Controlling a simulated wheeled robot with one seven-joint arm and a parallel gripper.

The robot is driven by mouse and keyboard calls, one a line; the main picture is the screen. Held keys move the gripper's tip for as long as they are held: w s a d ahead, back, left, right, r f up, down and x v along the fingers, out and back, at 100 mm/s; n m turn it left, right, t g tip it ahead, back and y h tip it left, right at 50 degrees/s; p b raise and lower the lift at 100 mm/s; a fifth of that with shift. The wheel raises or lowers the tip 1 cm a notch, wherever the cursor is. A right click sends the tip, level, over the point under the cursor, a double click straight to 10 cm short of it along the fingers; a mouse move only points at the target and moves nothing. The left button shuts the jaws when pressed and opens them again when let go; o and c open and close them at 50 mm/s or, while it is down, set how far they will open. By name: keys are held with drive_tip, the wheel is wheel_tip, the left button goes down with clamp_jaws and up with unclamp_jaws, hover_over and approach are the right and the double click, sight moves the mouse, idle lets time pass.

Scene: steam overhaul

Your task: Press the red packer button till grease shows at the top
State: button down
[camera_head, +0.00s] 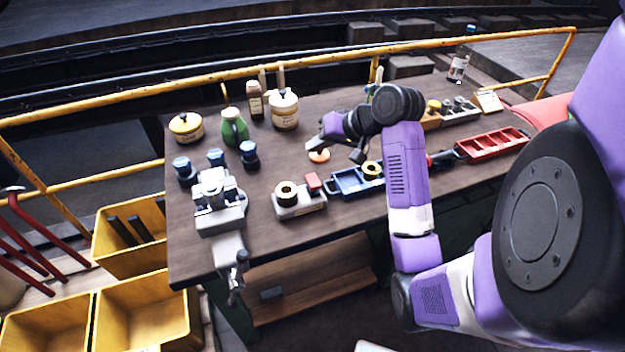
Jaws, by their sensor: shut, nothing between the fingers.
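The packer is a pale grey block (300,204) on the bench with a dark and brass cup (286,190) on its left. Its red button (313,181) stands up on its right side. My gripper (313,145) is shut and empty, above and behind the red button and apart from it. Its fingertips are small and partly lost against the dark bench. The inside of the cup is too small to tell whether grease shows at the top.
A blue tray (345,184) holding a brass ring stands right of the packer. A vise (218,200) is to its left. An orange disc (319,156) lies below my gripper. Jars, a green can (234,128) and a red tray (490,145) stand farther off.

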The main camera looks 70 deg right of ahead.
drive_tip(key=b, duration=0.7)
hover_over(312, 179)
drive_tip(key=s, duration=0.1)
drive_tip(key=f, duration=0.6)
drive_tip(key=shift+s+a+f, duration=0.15)
drive_tip(key=shift+s+f, duration=0.05)
drive_tip(key=shift+f, duration=0.1)
drive_tip(key=shift+f+b, duration=0.6)
drive_tip(key=shift+f, duration=0.5)
drive_tip(key=shift+f, duration=0.15)
drive_tip(key=shift+f, duration=0.3)
drive_tip(key=shift+a+f+b, duration=0.1)
drive_tip(key=shift+f+b, duration=0.45)
drive_tip(key=shift+f, duration=0.5)
idle(1.4)
drive_tip(key=shift+r+p, duration=1.5)
